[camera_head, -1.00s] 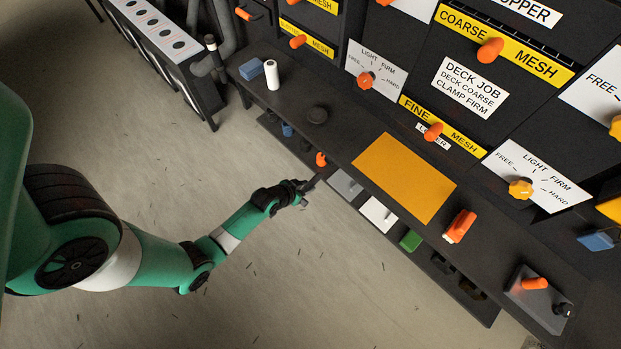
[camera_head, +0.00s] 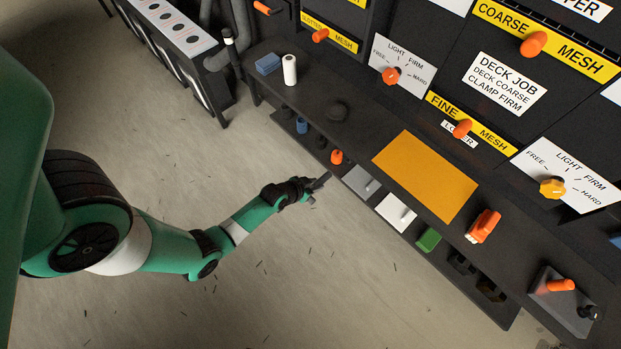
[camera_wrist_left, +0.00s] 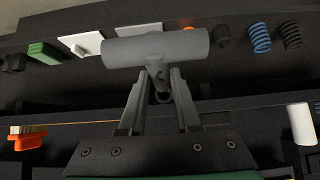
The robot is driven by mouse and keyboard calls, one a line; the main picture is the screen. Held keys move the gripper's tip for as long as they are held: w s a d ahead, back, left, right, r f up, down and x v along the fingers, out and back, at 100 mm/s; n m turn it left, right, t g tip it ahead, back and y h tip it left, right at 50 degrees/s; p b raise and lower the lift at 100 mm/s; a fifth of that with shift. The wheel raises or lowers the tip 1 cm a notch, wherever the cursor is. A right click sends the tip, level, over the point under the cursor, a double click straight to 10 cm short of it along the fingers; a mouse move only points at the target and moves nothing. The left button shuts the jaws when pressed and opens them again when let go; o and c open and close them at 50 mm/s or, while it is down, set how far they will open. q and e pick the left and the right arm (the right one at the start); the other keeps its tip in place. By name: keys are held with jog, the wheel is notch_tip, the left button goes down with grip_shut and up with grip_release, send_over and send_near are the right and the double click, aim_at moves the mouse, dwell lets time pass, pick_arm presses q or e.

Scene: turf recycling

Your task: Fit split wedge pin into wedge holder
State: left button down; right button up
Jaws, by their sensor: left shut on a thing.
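My left gripper (camera_head: 313,189) is in front of the low shelf under the counter in the head view. It is shut on a grey T-shaped piece, which I take to be the split wedge pin (camera_head: 321,180). In the left wrist view the pin (camera_wrist_left: 155,47) shows a thick round crossbar lying across beyond the fingertips (camera_wrist_left: 160,78). Its short stem is between the fingers. I cannot pick out the wedge holder with certainty. My right gripper is not in view.
The low shelf holds an orange piece (camera_head: 337,157), grey plate (camera_head: 360,182), white plate (camera_head: 396,212) and green block (camera_head: 429,239).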

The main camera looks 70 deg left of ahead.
aim_at(330, 173)
pick_arm(q)
jog(key=w+a+b, duration=0.1)
jog(key=w, duration=0.1)
jog(key=w+a+b, duration=0.1)
jog(key=w, duration=0.1)
jog(key=w+a+b, duration=0.1)
jog(key=w, duration=0.1)
jog(key=shift+w+a, duration=0.15)
jog(key=shift+w, duration=0.2)
jog(key=shift+r+y, duration=0.15)
jog(key=shift+y, duration=0.25)
dwell(1.2)
jog(key=shift+w+a+b, duration=0.45)
jog(key=shift+w+b, duration=0.25)
jog(key=shift+w, duration=0.25)
jog(key=shift+w+a+b, duration=0.5)
jog(key=shift+w+b, duration=0.2)
jog(key=shift+w, duration=0.3)
jog(key=shift+w+a+b, duration=0.45)
jog(key=shift+w+b, duration=0.25)
jog(key=shift+w, duration=0.25)
jog(key=c, duration=0.8)
grip_release()
jog(key=shift+o, duration=1.3)
jog(key=shift+d, duration=0.15)
jog(key=shift+a, duration=0.2)
